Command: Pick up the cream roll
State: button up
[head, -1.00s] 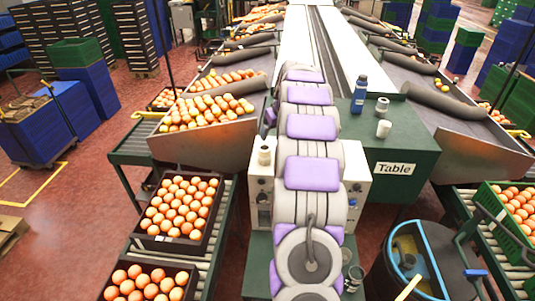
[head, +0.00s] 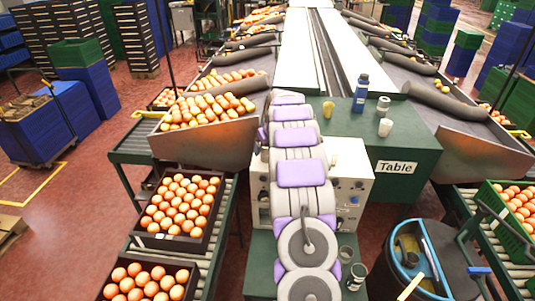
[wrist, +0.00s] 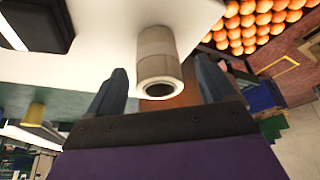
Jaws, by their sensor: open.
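The cream roll (wrist: 158,48) shows in the wrist view with its hollow end facing the camera. It stands against the white surface of the box. My gripper (wrist: 160,78) is open, with one dark finger on each side of the roll and visible gaps between. In the head view my arm runs up the middle to the white box (head: 345,172). The fingers are hidden there behind my arm, and I cannot make out the roll clearly.
The green table (head: 350,140) holds a blue bottle (head: 361,93), a yellow cup (head: 328,109) and pale cups (head: 385,127). Crates of oranges (head: 178,205) stand at left.

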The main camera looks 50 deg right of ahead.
aim_at(264, 151)
jog(key=x, duration=0.3)
jog(key=shift+w+a+f+b, duration=0.15)
jog(key=shift+w+a+b, duration=0.05)
jog(key=shift+a+b, duration=0.2)
jog(key=shift+w+d+f, duration=0.15)
jog(key=shift+d+f, duration=0.4)
jog(key=shift+d, duration=0.55)
jog(key=shift+c, duration=1.3)
jog(key=shift+a+r, duration=0.25)
jog(key=shift+a, duration=0.55)
jog(key=c, duration=0.5)
jog(key=shift+d+f, duration=0.1)
jog(key=shift+c, duration=1.3)
jog(key=shift+d+f, duration=0.1)
jog(key=shift+d, duration=0.35)
jog(key=shift+c, duration=0.2)
